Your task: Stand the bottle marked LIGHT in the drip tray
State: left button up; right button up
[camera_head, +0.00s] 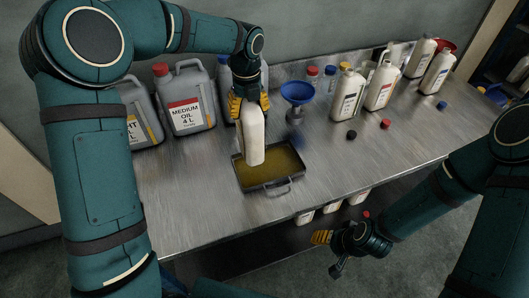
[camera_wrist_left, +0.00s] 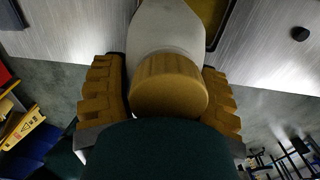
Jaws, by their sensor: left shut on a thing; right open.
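My left gripper (camera_head: 249,98) is shut on a white bottle (camera_head: 252,137), and its yellow fingers grip the bottle near its top. The bottle is upright or nearly so, over the drip tray (camera_head: 281,189), a dark shallow tray with a yellowish floor and a front handle. I cannot tell whether its base touches the tray. Its label is not visible. In the left wrist view, the bottle's yellow-brown cap (camera_wrist_left: 170,88) sits between the fingers (camera_wrist_left: 168,95), with the white shoulder beyond. My right gripper (camera_head: 336,240) is open and empty, in front of the bench and below its top.
Large grey oil cans (camera_head: 187,100) stand at the back left. A blue funnel (camera_head: 297,92) stands right of the tray. Several white bottles (camera_head: 347,96) stand at the right, with loose caps (camera_head: 385,124) before them. The bench front (camera_head: 340,165) is clear.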

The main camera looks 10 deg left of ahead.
pick_arm(q)
notch_tip(320, 180, down, 9)
jog(key=shift+f+b, duration=0.15)
jog(key=shift+b, duration=0.4)
jog(key=o, duration=1.2)
jog(key=shift+f, duration=0.15)
jog(key=shift+o, duration=0.2)
jog(key=shift+s, duration=0.1)
notch_tip(320, 180, up, 12)
jog(key=shift+r+p, duration=0.15)
jog(key=shift+p, duration=0.6)
